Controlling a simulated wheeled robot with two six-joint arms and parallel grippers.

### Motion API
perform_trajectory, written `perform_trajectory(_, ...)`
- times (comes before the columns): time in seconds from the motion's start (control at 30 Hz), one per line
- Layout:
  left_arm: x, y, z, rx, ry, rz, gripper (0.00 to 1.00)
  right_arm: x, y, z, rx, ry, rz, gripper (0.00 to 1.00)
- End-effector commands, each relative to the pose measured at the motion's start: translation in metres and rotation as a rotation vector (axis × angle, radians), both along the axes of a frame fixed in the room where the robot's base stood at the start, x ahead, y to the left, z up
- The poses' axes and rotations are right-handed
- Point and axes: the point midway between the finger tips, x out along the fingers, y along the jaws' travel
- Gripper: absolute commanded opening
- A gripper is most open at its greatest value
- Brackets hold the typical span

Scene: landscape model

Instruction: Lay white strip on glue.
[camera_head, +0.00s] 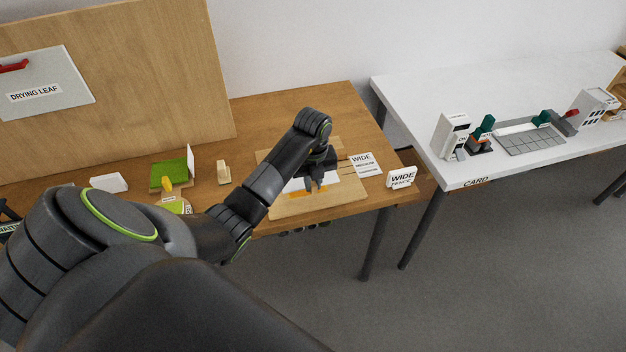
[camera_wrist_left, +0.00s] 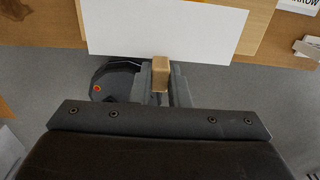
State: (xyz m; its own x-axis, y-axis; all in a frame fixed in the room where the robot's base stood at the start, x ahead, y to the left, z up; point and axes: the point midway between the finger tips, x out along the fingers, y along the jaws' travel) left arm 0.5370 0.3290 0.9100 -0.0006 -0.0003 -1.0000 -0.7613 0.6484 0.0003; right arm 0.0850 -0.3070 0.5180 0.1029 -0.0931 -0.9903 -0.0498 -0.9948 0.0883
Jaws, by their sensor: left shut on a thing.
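My left gripper (camera_head: 316,184) is over the wooden board (camera_head: 350,204) near the table's front edge. It is shut on a small wooden block (camera_wrist_left: 160,75), at the near edge of the white strip (camera_wrist_left: 165,28). The strip also shows around the gripper in the head view (camera_head: 346,188). I cannot tell whether the strip touches the board. My right gripper is not in view.
A card marked WIDE (camera_head: 364,164) lies right of the board, and a small WIDE sign (camera_head: 402,178) stands at the table's right end. A wooden piece (camera_head: 223,172) and a green model (camera_head: 170,175) stand left. A white table (camera_head: 480,95) with models is farther right.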

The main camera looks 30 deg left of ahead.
Motion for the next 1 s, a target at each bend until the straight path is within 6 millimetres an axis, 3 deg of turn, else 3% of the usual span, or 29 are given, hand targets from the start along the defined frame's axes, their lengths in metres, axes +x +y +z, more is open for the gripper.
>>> perform_trajectory(0.27, 0.000, 0.000, -0.010, 0.000, 0.000, -0.001, 0.00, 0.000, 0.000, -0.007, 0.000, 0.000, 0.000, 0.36)
perform_trajectory(0.8, 0.000, 0.000, -0.060, 0.000, 0.000, -0.001, 0.00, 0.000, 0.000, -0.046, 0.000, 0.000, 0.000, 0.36)
perform_trajectory(1.0, 0.000, 0.000, -0.068, 0.000, 0.000, -0.001, 0.00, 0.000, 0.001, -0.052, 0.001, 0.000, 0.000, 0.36)
